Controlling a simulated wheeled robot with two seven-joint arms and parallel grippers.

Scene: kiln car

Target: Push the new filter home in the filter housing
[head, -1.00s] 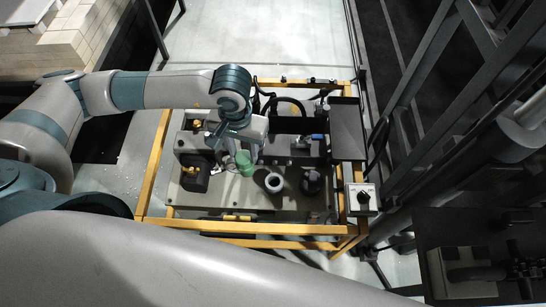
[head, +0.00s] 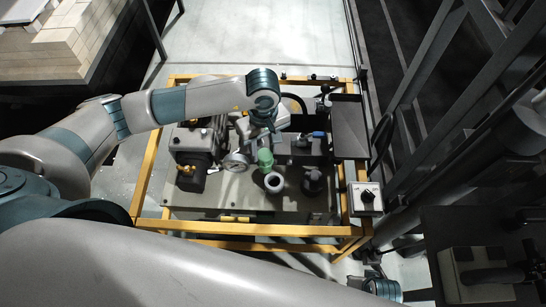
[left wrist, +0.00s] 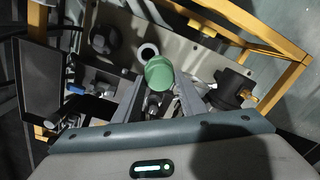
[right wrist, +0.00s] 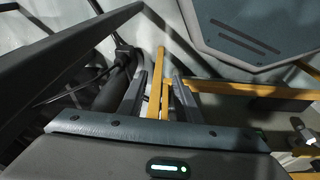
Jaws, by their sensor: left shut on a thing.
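The green filter (head: 265,158) is a short cylinder held in my left gripper (head: 264,141). It also shows between the fingers in the left wrist view (left wrist: 159,74). The filter housing (head: 274,183), a round cup with a pale rim and a dark opening, stands just in front of the filter. In the left wrist view the housing's rim (left wrist: 148,51) shows just beyond the filter, partly covered by it. The filter appears above and beside the opening, not in it. My right gripper (right wrist: 159,95) is open and empty in the right wrist view.
A dark round part (head: 313,181) stands right of the housing. A gauge (head: 236,163) and a black pump with brass fittings (head: 192,168) stand to the left. A yellow frame (head: 148,160) surrounds the unit. A switch box (head: 366,198) sits at its right corner.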

